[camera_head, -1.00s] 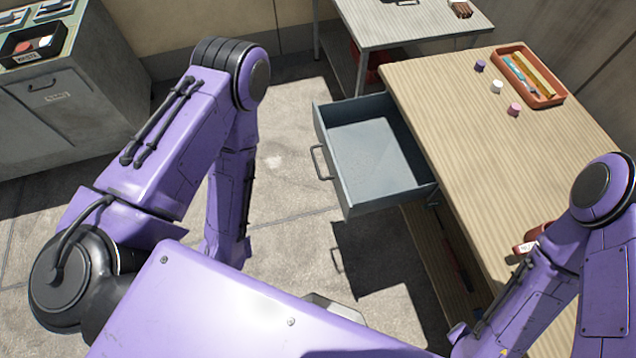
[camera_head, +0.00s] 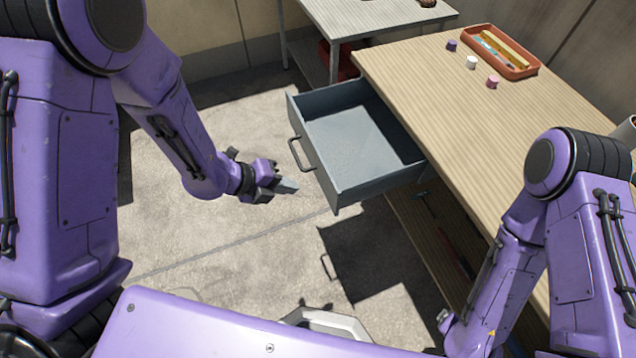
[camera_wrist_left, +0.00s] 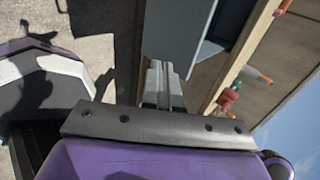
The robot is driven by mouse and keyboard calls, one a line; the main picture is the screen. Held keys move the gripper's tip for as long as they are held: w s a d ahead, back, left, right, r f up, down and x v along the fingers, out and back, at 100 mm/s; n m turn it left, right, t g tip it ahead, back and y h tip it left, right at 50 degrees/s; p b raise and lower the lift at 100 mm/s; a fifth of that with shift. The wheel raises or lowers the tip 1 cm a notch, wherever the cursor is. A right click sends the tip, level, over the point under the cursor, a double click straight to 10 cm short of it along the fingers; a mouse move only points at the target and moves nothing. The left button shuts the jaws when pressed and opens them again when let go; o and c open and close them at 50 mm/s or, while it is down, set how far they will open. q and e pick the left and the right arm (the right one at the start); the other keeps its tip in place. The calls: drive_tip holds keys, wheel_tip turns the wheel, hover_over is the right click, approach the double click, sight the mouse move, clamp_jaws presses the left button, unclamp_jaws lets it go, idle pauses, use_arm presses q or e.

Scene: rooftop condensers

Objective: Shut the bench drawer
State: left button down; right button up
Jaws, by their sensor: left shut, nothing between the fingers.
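The bench drawer (camera_head: 364,143) is grey, empty and pulled well out of the wooden-topped bench (camera_head: 470,110). Its bar handle (camera_head: 297,154) is on the front panel, facing left. My left gripper (camera_head: 287,187) is shut and empty, just left of the drawer front and a little below the handle in the head view, apart from it as far as I can tell. In the left wrist view the shut fingers (camera_wrist_left: 163,85) point toward the grey drawer (camera_wrist_left: 178,35). My right arm is at the lower right; its gripper is not clearly visible.
An orange tray (camera_head: 500,52) with sticks stands on the bench top, with small purple, white (camera_head: 471,62) and pink (camera_head: 492,82) pieces beside it. A grey table (camera_head: 375,18) stands behind. The floor (camera_head: 220,240) left of the drawer is clear.

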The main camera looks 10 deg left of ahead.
sight(328, 185)
use_arm(q)
drive_tip(key=shift+w+d+f+p, duration=0.15)
drive_tip(key=shift+w+d+f, duration=0.45)
drive_tip(key=shift+d, duration=0.45)
drive_tip(key=shift+w+d+f+p, duration=0.2)
drive_tip(key=shift+w+d+f, duration=0.25)
drive_tip(key=shift+w+d, duration=0.45)
drive_tip(key=shift+w+d+f+p, duration=0.15)
drive_tip(key=shift+w+d+f, duration=0.4)
drive_tip(key=shift+d, duration=0.65)
